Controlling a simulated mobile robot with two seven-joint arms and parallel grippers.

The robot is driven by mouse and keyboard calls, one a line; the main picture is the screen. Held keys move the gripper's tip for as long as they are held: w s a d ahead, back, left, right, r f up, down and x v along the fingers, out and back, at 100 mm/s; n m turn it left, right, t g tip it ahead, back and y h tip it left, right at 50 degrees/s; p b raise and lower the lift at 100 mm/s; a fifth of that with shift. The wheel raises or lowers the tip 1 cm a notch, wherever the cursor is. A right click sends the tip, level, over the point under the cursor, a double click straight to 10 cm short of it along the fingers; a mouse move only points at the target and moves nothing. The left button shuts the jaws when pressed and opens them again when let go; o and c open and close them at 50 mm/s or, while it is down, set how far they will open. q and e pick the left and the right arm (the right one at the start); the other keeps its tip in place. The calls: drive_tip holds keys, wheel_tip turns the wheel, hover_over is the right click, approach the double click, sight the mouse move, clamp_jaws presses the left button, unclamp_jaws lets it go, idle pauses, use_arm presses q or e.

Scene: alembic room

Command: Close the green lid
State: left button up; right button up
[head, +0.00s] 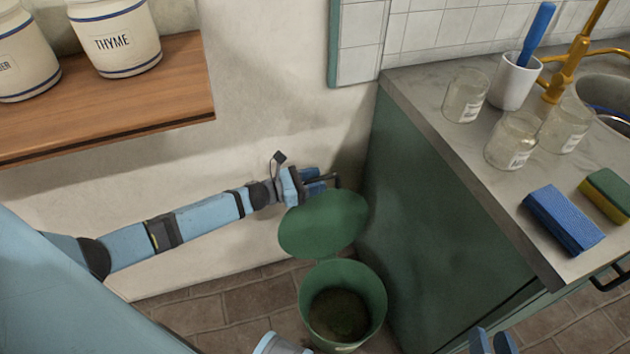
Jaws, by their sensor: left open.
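The green lid (323,225) is a round disc, tilted up above the far rim of a green bin (372,285). The bin stands open on the floor, and dark brownish-green matter shows inside it. My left gripper (322,181) is open at the top edge of the lid, against the wall side. I cannot tell whether its fingers touch the lid. Blue tips of my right gripper (491,342) show at the bottom edge of the view, away from the lid; the rest of it is cut off.
A green cabinet (430,210) with a grey countertop (440,120) stands close on the right of the bin. Glass jars, a white cup, a blue sponge (562,220) and a green-yellow sponge stand on it. A wooden shelf (110,100) with white canisters juts out at upper left.

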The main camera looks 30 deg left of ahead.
use_arm(q)
clamp_jaws()
